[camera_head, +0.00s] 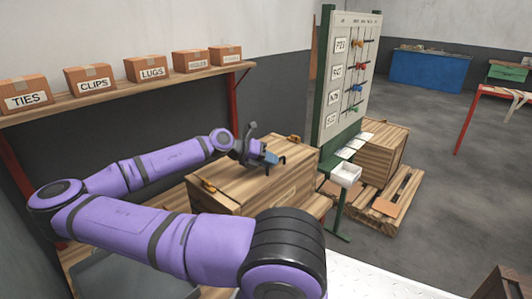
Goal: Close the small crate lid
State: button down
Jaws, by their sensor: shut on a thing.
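A wooden crate (262,204) stands below my gripper, and its plank lid (232,177) looks level on top. A yellow-orange latch-like part (209,187) shows at its left edge, and another (293,138) at the far edge. My gripper (275,162) is at the lid's far middle, with its dark fingers low against the top. It is shut on a small part there that looks like part of the lid; the fingers hide the exact contact. My purple arm hides the crate's near lower side. Whether any gap remains under the lid is too small to tell.
A wall shelf (115,88) holds several labelled cardboard boxes. Open floor lies farther right.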

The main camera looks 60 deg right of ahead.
jog(key=shift+s+f+t, duration=0.1)
jog(key=shift+f+t, duration=0.2)
jog(key=shift+f, duration=0.3)
jog(key=shift+a+f, duration=0.1)
jog(key=shift+f, duration=0.05)
jog(key=c, duration=1.4)
grip_release()
jog(key=shift+c, duration=0.2)
jog(key=shift+w+r, duration=0.2)
jog(key=v, duration=1)
jog(key=shift+a+r, duration=0.1)
jog(key=shift+a, duration=0.1)
